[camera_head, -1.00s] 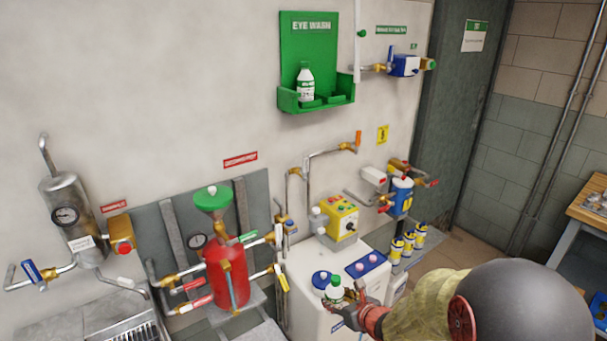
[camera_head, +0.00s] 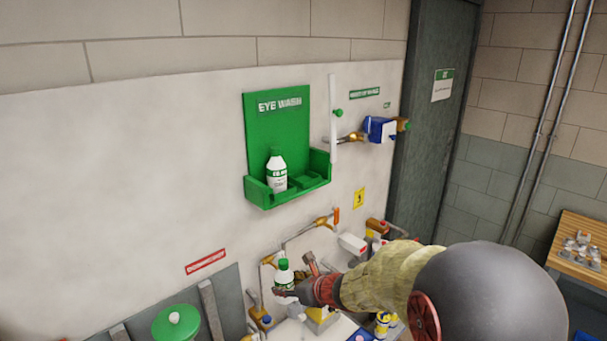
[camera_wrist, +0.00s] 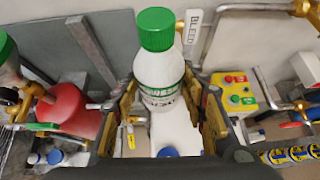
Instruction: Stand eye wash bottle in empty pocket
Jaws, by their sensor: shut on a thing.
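My gripper (camera_head: 298,289) is shut on an eye wash bottle (camera_head: 284,274), white with a green cap and green label band. The wrist view shows this bottle (camera_wrist: 159,65) upright between my two fingers. The green eye wash station (camera_head: 277,130) hangs on the wall above and has a shelf (camera_head: 262,198) with pockets. A second, similar bottle (camera_head: 277,172) stands in the left pocket. The right pocket (camera_head: 312,180) looks empty. My gripper and its bottle are below the shelf, apart from it. The bottle's lower part is partly hidden by my gripper in the head view.
A white vertical bar (camera_head: 333,117) and a blue valve (camera_head: 380,129) with brass pipe are right of the station. Pipes with an orange handle (camera_head: 336,215) run on the wall below the shelf. The wall left of the station is clear.

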